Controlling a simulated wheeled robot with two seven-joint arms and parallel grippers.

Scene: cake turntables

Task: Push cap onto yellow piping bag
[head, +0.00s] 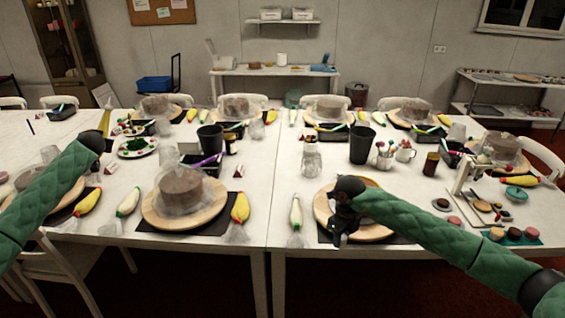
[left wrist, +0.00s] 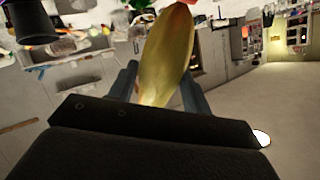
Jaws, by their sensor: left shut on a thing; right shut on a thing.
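My left gripper (left wrist: 160,84) is shut on the yellow piping bag (left wrist: 168,50), which stands out between its two fingers in the left wrist view. A bit of red shows at the top edge of that view by the bag's end; I cannot tell if it is a cap on it. In the head view the left gripper (head: 101,138) is above the left table, with the yellow bag (head: 104,122) pointing up. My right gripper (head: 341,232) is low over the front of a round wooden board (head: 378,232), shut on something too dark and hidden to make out.
A wrapped cake on a wooden turntable (head: 156,220) stands between the arms. Another yellow bag (head: 240,208) and white bags (head: 296,212) lie near the front edge.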

